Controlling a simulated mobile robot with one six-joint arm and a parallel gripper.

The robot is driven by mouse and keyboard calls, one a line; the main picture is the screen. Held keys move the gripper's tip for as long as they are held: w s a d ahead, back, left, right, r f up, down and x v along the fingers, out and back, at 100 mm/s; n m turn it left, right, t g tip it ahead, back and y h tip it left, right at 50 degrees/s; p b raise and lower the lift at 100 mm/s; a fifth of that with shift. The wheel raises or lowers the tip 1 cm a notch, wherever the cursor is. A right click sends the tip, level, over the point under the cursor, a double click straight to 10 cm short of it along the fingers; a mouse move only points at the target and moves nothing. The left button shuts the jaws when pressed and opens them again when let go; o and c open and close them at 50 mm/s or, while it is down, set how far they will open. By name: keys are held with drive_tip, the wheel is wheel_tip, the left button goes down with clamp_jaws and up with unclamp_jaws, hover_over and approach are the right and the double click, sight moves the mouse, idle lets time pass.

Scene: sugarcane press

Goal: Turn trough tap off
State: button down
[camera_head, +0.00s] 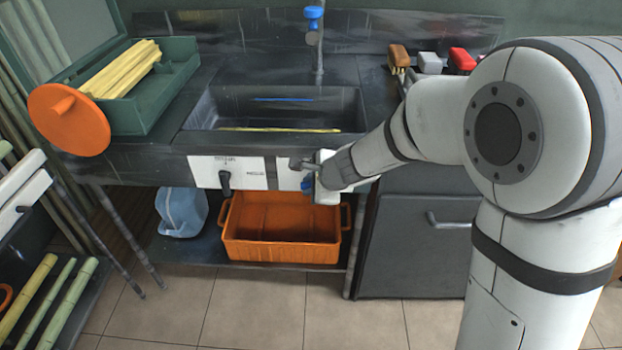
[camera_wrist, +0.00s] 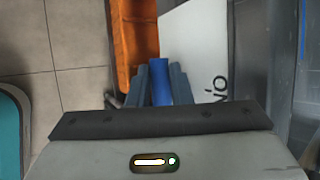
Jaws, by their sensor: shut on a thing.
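My gripper (camera_head: 316,180) is at the front of the dark trough (camera_head: 200,118), by the right white label plate (camera_head: 284,174). In the wrist view my gripper (camera_wrist: 160,88) is shut on a blue tap handle (camera_wrist: 158,72), with one finger on each side of it. A bit of the blue handle (camera_head: 307,184) shows in the head view; the rest is hidden behind my gripper. The white label plate (camera_wrist: 197,45) lies right beside the handle in the wrist view. The tap's body and the handle's exact angle cannot be made out.
An orange crate (camera_head: 283,254) and a blue jug (camera_head: 181,212) stand on the shelf below. A black lever (camera_head: 225,181) is on the left plate. A blue-topped faucet (camera_head: 314,13) rises behind the basin. A green box (camera_head: 150,118) stands left. The floor in front is clear.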

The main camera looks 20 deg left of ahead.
idle(0.4)
drive_tip(key=c, duration=1.6)
unclamp_jaws()
drive_tip(key=p+v, duration=0.3)
drive_tip(key=v, duration=0.4)
drive_tip(key=shift+s+d+r, duration=0.15)
drive_tip(key=shift+d+r, duration=0.05)
drive_tip(key=shift+r, duration=0.1)
